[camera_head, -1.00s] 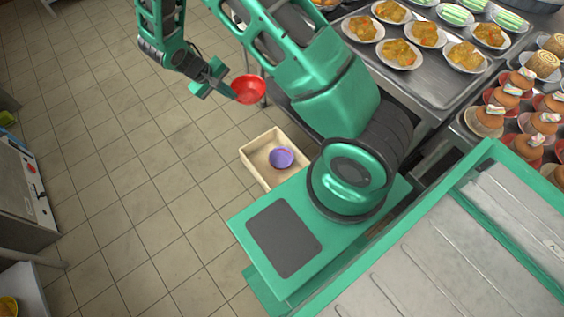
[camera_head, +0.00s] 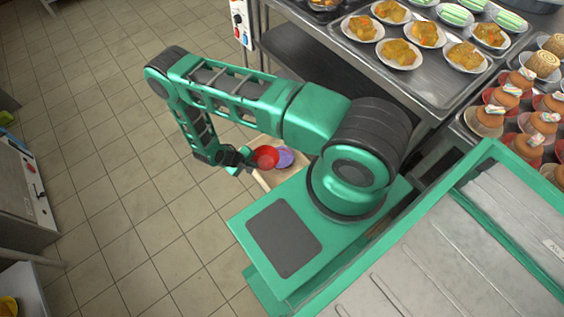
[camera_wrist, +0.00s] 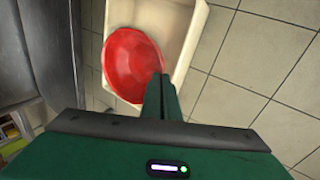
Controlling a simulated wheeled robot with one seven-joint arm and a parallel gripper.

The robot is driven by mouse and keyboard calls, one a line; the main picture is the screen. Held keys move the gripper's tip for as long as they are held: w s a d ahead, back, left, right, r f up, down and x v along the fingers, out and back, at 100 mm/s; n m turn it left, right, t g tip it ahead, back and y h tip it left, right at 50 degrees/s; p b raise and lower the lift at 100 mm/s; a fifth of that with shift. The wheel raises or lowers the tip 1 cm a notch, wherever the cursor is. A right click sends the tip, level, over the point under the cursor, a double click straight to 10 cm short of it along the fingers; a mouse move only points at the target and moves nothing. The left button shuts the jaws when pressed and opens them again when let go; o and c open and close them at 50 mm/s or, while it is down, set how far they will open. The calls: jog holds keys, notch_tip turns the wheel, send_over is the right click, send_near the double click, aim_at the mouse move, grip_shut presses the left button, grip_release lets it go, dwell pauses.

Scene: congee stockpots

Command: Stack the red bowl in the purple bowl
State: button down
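The red bowl (camera_head: 265,157) is held at the tip of my gripper (camera_head: 246,160), whose fingers pinch its rim. The wrist view shows the red bowl (camera_wrist: 134,66) from above, with my shut gripper (camera_wrist: 160,88) at its lower right edge. The purple bowl (camera_head: 285,157) sits in the cream box (camera_head: 262,180), just right of the red bowl in the head view, partly covered by it. In the wrist view the purple bowl is hidden. The red bowl appears above the box; its exact height over the purple bowl I cannot tell.
A steel counter (camera_head: 410,82) with several plates of food stands at the upper right, with a lower shelf (camera_head: 300,50) beneath. A tray of cakes on red plates (camera_head: 510,97) is at the right. The tiled floor (camera_head: 110,180) at the left is clear.

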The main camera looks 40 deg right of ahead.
aim_at(268, 157)
jog(key=d+f, duration=0.3)
jog(key=w+d+f, duration=0.1)
jog(key=d+f, duration=0.2)
jog(key=d, duration=0.1)
jog(key=w+d+f, duration=0.1)
jog(key=d+f, duration=0.2)
jog(key=d, duration=0.1)
jog(key=shift+w, duration=0.2)
jog(key=shift+d+f, duration=0.1)
jog(key=shift+f, duration=1.95)
jog(key=c, duration=2)
grip_release()
jog(key=shift+c, duration=0.2)
jog(key=v, duration=1.2)
jog(key=shift+r, duration=0.1)
